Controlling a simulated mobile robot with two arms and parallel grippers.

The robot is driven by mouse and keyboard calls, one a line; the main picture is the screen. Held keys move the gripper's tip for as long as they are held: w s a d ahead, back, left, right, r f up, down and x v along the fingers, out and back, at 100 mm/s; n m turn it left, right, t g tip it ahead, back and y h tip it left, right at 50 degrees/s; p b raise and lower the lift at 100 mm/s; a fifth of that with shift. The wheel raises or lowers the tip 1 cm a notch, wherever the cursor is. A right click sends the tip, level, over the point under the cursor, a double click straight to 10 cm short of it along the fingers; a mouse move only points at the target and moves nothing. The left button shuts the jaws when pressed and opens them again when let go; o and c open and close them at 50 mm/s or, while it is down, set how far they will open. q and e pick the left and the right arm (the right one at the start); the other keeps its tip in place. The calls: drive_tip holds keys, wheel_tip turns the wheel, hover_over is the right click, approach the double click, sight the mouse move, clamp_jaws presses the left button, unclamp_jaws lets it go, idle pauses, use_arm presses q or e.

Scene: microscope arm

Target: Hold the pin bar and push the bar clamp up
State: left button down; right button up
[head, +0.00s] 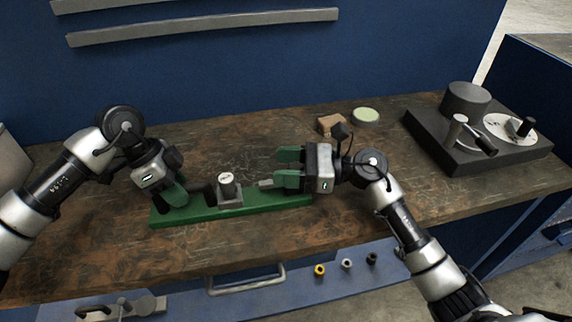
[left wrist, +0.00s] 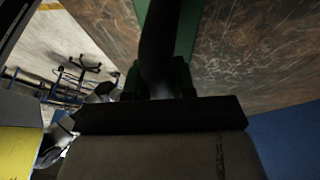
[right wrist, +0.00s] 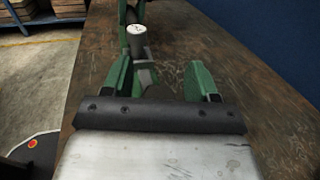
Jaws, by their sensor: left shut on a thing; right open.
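A long green base (head: 270,203) lies on the bench. The grey bar clamp (head: 230,198), with a round upright knob on top, stands near its middle. The dark pin bar (head: 203,190) runs from the clamp towards my left gripper (head: 184,196). That gripper is shut on the bar, which passes between its green fingers in the left wrist view (left wrist: 158,60). My right gripper (head: 278,170) is open to the right of the clamp. A short grey end piece (head: 265,184) points at it. In the right wrist view, the piece (right wrist: 146,76) is close to the left finger; contact is unclear.
A brown block (head: 330,123) and a round pale-green-topped dish (head: 365,116) lie behind my right gripper. A dark machine with a crank and dial (head: 470,145) stands at the right.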

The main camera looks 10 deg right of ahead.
clamp_jaws()
drive_tip(key=a, duration=0.5)
drive_tip(key=shift+a, duration=0.3)
unclamp_jaws()
drive_tip(key=shift+d, duration=0.1)
drive_tip(key=v, duration=1.2)
